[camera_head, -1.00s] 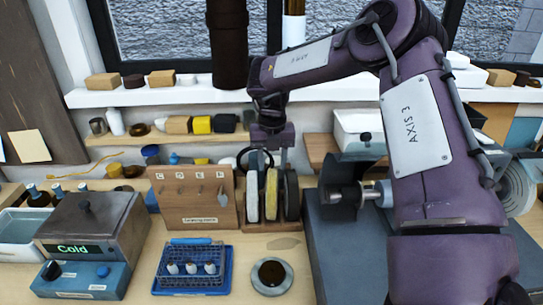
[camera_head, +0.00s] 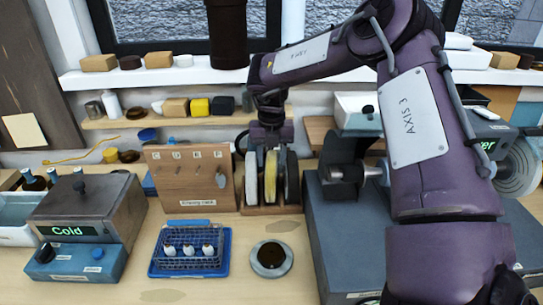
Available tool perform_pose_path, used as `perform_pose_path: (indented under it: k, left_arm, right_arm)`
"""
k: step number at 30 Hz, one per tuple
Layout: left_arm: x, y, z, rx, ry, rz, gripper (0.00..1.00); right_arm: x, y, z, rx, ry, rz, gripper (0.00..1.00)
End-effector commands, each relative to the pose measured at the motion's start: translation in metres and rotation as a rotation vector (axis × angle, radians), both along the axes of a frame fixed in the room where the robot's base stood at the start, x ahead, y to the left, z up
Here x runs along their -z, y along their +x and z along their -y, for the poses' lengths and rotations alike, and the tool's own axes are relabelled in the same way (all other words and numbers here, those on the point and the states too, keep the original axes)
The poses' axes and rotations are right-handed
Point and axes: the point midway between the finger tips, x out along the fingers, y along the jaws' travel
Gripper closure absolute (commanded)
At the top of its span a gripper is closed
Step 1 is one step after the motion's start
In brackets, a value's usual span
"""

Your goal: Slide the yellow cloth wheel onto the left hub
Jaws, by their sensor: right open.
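The yellow cloth wheel (camera_head: 270,178) stands upright in a wooden rack, between a whitish wheel (camera_head: 251,180) and a dark wheel (camera_head: 292,180). My right gripper (camera_head: 270,150) points down at the top of the yellow wheel. It is open; its fingers are small here, and I cannot tell whether they touch the wheel. The left hub (camera_head: 350,173) sticks out on the left of the grey machine, with a dark flange and a metal shaft, and carries no cloth wheel. My left gripper is not in view.
A pegboard (camera_head: 190,178) with hooks stands left of the rack. In front are a blue tray (camera_head: 158,268) with a wire basket and a round dish (camera_head: 271,259). The box marked Cold (camera_head: 85,215) stands left. A pale wheel (camera_head: 520,168) sits on the machine's right end.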

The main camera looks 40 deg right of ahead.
Motion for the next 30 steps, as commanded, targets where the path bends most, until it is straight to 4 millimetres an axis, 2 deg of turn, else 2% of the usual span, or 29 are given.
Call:
perform_pose_path:
  k: [2,10,17,30]
  left_arm:
    - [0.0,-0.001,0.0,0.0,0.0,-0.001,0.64]
    - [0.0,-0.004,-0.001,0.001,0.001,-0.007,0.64]
    - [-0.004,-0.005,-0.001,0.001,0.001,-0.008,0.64]
    - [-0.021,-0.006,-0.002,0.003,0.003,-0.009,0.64]
  right_arm:
    - [0.0,0.0,0.0,0.0,0.0,0.0,0.56]
    - [0.0,0.0,0.0,0.0,0.0,0.0,0.89]
    - [-0.006,0.0,0.0,-0.001,-0.001,0.002,0.9]
    - [-0.033,0.001,0.0,-0.001,0.0,0.001,0.9]
